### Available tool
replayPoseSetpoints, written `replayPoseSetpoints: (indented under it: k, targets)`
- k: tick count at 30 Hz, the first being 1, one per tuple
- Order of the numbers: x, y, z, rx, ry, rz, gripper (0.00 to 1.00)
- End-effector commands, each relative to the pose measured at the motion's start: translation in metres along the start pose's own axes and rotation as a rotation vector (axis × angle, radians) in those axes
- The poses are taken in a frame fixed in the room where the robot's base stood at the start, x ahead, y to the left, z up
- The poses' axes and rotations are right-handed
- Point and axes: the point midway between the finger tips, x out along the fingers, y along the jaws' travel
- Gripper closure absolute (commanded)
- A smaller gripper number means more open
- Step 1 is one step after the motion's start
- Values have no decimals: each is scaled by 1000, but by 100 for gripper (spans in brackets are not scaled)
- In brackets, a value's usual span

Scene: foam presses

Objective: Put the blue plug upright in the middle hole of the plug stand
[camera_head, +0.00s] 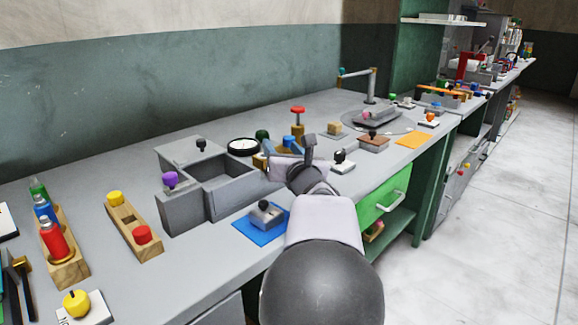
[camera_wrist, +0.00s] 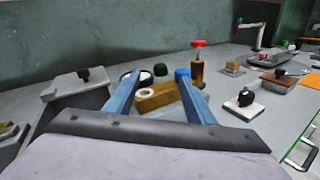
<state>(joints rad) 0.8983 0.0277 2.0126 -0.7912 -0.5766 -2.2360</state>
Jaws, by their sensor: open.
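The blue plug (camera_wrist: 182,73) shows in the wrist view as a rounded blue top just beyond my right fingertip. Its lower part is hidden by the finger. It also shows in the head view (camera_head: 288,140), partly covered by my gripper. The plug stand (camera_head: 122,222) is a long wooden block at the left in the head view. A yellow plug (camera_head: 115,198) is at its far end and a red plug (camera_head: 141,233) at its near end, with the middle uncovered. My gripper (camera_wrist: 162,80) is open, its blue fingers apart with nothing held between them.
A wooden block with a pale ring (camera_wrist: 147,93) shows between my fingers. A green rounded top (camera_wrist: 160,69) and a red-topped wooden post (camera_wrist: 198,62) stand behind. A grey open box (camera_head: 228,188) stands between my gripper and the stand. Bottles in a rack (camera_head: 68,270) stand farther left.

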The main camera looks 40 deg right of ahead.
Motion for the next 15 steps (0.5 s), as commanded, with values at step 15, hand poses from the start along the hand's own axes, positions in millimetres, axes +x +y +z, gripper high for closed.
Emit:
replayPoseSetpoints:
  k: [15]
  targets:
    - [8,-47,-19,-219,-48,-85,50]
